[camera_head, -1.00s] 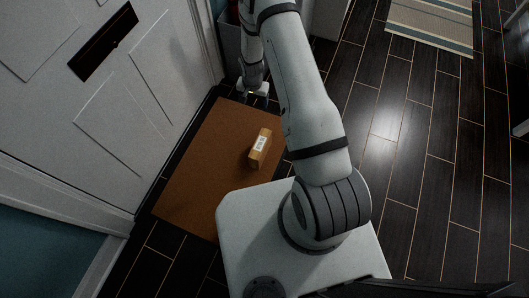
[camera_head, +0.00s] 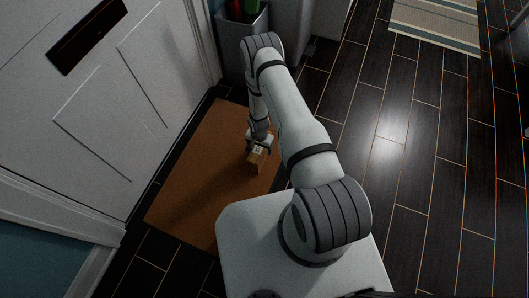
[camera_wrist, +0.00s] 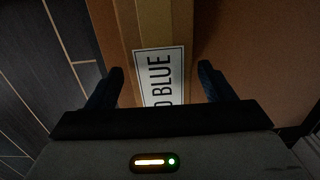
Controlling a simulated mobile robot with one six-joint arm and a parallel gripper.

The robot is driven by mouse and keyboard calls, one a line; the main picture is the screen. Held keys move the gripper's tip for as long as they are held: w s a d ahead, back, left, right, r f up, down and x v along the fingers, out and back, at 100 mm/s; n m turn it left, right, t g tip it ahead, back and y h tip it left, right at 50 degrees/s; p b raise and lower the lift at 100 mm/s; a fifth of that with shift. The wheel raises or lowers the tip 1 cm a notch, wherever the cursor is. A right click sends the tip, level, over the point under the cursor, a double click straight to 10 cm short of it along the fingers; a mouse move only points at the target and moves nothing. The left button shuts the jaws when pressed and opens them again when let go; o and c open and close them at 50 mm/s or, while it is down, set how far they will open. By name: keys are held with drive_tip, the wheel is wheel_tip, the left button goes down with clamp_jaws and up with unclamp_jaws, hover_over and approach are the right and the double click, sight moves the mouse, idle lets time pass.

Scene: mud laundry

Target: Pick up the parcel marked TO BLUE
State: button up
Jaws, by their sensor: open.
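The parcel (camera_head: 255,161) is a small brown box lying on the brown doormat (camera_head: 190,170). My gripper (camera_head: 257,147) is right above it and hides part of it in the head view. In the wrist view the parcel (camera_wrist: 185,25) carries a white label (camera_wrist: 160,75) on which "BLUE" shows, with a letter before it partly cut off. My gripper (camera_wrist: 162,88) is open there, with one dark fingertip on each side of the parcel. I cannot tell whether the fingers touch it.
A white door (camera_head: 110,100) with a dark letter slot (camera_head: 87,36) stands left of the mat. A grey bin (camera_head: 238,50) with red and green things stands behind. A striped rug (camera_head: 437,22) lies at the far right. The dark floor (camera_head: 400,180) on the right is clear.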

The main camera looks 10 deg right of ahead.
wheel_tip(320, 180, down, 2)
drive_tip(key=shift+f, duration=0.25)
drive_tip(key=shift+c, duration=0.3)
drive_tip(key=c, duration=1.3)
drive_tip(key=shift+o, duration=0.2)
drive_tip(key=shift+r, duration=0.15)
